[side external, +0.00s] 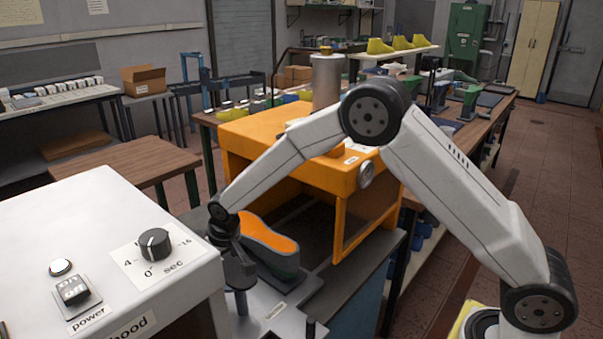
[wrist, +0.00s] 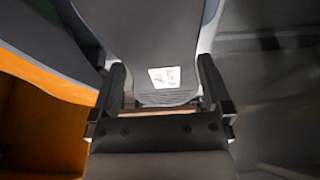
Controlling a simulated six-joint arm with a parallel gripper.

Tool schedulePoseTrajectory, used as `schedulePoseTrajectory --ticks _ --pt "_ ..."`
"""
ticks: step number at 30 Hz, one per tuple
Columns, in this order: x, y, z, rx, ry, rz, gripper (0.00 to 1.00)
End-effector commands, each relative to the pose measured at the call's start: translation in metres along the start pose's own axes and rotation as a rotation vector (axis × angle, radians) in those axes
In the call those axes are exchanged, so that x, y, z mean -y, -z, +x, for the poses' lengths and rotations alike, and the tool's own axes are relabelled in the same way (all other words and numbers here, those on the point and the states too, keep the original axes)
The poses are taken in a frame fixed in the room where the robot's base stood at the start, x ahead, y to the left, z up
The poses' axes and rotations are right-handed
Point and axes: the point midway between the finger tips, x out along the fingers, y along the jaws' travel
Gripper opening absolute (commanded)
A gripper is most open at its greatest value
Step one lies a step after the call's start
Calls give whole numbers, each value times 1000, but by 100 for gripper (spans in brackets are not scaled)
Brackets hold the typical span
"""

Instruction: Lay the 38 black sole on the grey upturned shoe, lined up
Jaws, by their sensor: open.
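An upturned shoe with an orange underside (side external: 268,238) and dark grey sides stands just right of my gripper (side external: 238,275) in the side view. My gripper points down beside its near end. In the wrist view my gripper (wrist: 160,72) is open, one finger on each side of a dark grey piece with a rounded end (wrist: 172,40) and a small white label. The piece looks like the sole, but the label is too small to read. I cannot tell if the fingers touch it. No separate black sole can be made out in the side view.
A white control box (side external: 110,240) with a knob stands close on the left. An orange machine (side external: 285,140) with an open front is behind the shoe. A grey plate (side external: 262,318) with a small label lies below my gripper. A wooden bench (side external: 125,158) is behind left.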

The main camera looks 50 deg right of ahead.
Motion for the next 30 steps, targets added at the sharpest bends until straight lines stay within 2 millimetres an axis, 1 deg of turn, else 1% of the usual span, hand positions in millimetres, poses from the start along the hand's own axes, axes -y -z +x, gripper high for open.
schedulePoseTrajectory --ticks 4,5,6,8,9,10,17,30 --pt "0 0 -1 0 0 0 100" --pt "0 0 -1 0 0 0 90" --pt "0 0 -1 0 0 0 78" --pt "0 0 -1 -1 0 0 59" --pt "0 0 -1 -1 0 0 46" --pt "0 1 -1 -2 0 0 44" --pt "0 2 -5 -3 1 -1 44" --pt "0 8 -22 -3 1 0 44"
